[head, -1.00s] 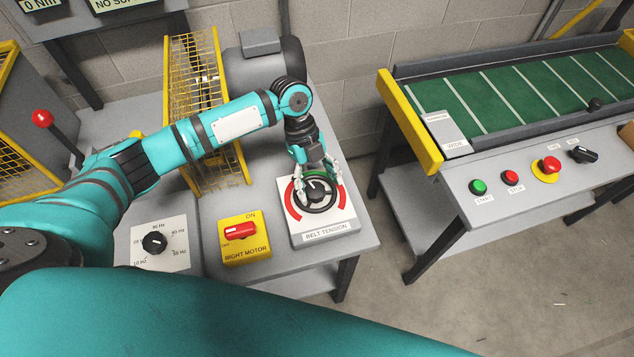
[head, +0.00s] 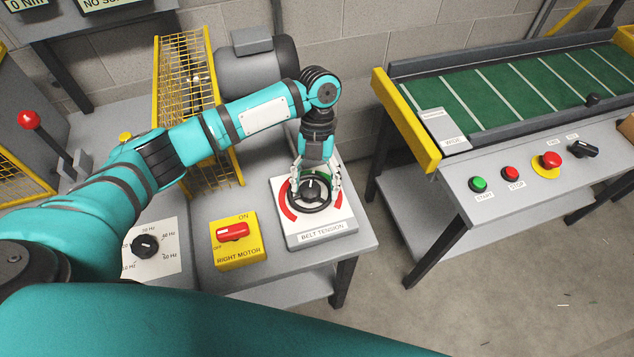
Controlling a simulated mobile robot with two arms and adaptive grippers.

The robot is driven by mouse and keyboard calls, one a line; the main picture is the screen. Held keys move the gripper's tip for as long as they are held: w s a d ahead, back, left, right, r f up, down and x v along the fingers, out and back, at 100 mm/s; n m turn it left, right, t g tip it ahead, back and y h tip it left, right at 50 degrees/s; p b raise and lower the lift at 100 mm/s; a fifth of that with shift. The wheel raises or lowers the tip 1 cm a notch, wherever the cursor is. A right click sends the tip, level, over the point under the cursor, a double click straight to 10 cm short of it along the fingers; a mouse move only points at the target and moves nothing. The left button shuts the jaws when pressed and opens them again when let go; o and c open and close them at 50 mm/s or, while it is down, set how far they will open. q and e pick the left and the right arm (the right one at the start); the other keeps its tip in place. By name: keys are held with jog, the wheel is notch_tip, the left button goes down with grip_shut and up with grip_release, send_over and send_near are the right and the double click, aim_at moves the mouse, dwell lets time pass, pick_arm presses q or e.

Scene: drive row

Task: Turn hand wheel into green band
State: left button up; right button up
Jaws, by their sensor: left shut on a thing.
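The black hand wheel (head: 296,205) sits on a white plate (head: 345,211) labelled BELT TENSION, at the right end of the grey bench. Red arcs show on the plate at both sides of the wheel. A small part of the green band (head: 323,174) shows at the wheel's far side, partly covered by my gripper. My left gripper (head: 315,189) comes down from above and is shut on the wheel, with fingers at its left and right rim. The wheel's exact pointer position is hard to tell. My right gripper is out of view.
Left of the plate are a yellow RIGHT MOTOR box (head: 237,252) with a red switch and a black Hz dial (head: 146,246). A yellow mesh guard (head: 184,80) stands behind my arm. A green conveyor (head: 520,92) stands right, across a floor gap.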

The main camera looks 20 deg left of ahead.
pick_arm(q)
jog(key=shift+s+a+f, duration=0.25)
jog(key=shift+a+f, duration=0.15)
jog(key=shift+a, duration=0.15)
jog(key=o, duration=1.3)
jog(key=shift+a, duration=0.35)
jog(key=shift+w+d+r, duration=0.25)
jog(key=shift+d+r, duration=0.05)
jog(key=shift+r, duration=0.15)
jog(key=v, duration=1.1)
jog(key=shift+w+a, duration=0.1)
jog(key=shift+a, duration=0.05)
